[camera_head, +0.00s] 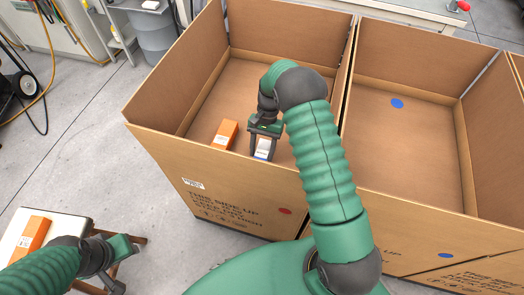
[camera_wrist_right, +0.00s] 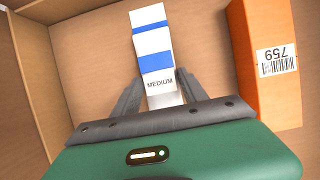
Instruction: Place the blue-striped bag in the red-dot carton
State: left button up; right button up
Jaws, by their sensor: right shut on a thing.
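In the right wrist view the white bag (camera_wrist_right: 153,45), with blue bands and the word MEDIUM, sits between the two fingers (camera_wrist_right: 160,92). Whether the bag touches the carton floor is unclear. My left gripper (camera_head: 112,262) is at the lower left, beside a small table; its fingers do not show clearly.
An orange box (camera_head: 225,134) lies in the red-dot carton, left of the bag; it also shows in the wrist view (camera_wrist_right: 262,60). The blue-dot carton (camera_head: 400,150) on the right looks empty. Another orange box (camera_head: 32,236) lies on the small table (camera_head: 62,222).

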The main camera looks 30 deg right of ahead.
jog(key=o, duration=1.5)
jog(key=p+v, duration=0.3)
jog(key=v, duration=0.9)
